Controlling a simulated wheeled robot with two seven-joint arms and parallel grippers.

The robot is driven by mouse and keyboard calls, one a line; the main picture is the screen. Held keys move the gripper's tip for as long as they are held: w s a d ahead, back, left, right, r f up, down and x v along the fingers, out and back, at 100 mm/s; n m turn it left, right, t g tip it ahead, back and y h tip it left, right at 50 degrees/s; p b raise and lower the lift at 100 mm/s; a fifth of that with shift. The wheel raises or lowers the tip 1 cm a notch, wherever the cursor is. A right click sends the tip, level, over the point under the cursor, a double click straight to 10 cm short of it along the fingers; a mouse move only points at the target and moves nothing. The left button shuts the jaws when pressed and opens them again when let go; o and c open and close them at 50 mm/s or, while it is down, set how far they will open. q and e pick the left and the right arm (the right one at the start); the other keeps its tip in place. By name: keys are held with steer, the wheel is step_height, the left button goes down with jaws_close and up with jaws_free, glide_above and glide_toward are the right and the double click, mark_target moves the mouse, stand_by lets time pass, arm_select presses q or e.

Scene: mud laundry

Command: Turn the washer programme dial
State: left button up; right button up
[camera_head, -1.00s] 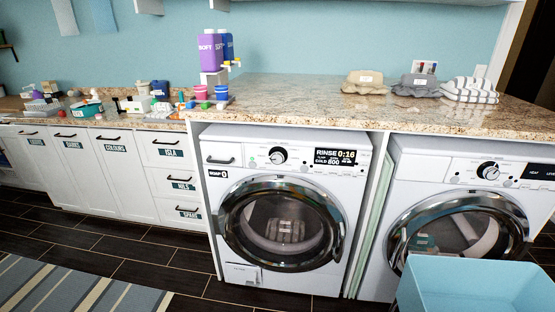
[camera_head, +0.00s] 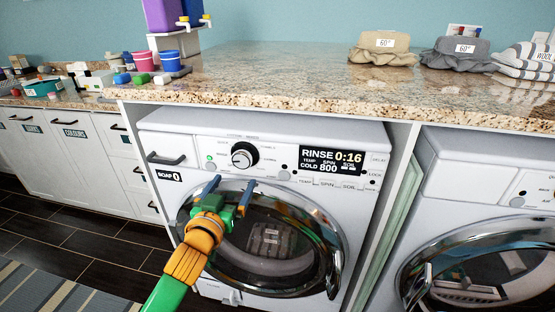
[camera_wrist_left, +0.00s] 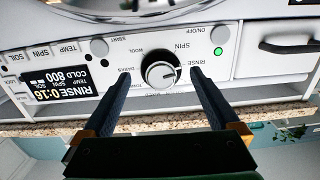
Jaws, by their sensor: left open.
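The programme dial (camera_head: 244,155) is a round knob with a black ring and silver face on the left washer's (camera_head: 270,128) white front panel. The washer's display (camera_head: 332,161) reads RINSE 0:16, COLD, 800. My left gripper (camera_head: 228,187) is in front of the washer, just below the dial, with its two blue fingers apart. In the left wrist view, which shows the panel upside down, the dial (camera_wrist_left: 161,71) lies between and beyond the open fingertips (camera_wrist_left: 161,75). No contact with the dial shows. My right gripper is out of view.
The granite counter (camera_head: 300,75) overhangs the washer. The round door (camera_head: 270,240) is shut below the dial, with laundry behind its glass. A soap drawer handle (camera_head: 166,158) is left of the dial. A second washer (camera_head: 490,200) stands at the right.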

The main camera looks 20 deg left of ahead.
mark_target(241, 162)
arm_select(q)
steer(key=shift+w+r+t, duration=0.4)
steer(key=shift+w+r, duration=0.35)
steer(key=shift+r, duration=0.3)
steer(key=x, duration=0.4)
steer(key=shift+w+a, duration=0.1)
steer(key=shift+a, duration=0.1)
steer(key=shift+w+f, duration=0.1)
steer(key=shift+w, duration=0.1)
steer(key=shift+s, duration=0.1)
steer(key=shift+c, duration=0.6)
steer(key=c, duration=1.3)
steer(key=shift+o, duration=0.2)
steer(key=shift+p, duration=0.35)
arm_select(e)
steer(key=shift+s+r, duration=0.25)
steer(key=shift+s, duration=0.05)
arm_select(q)
steer(key=shift+n, duration=0.3)
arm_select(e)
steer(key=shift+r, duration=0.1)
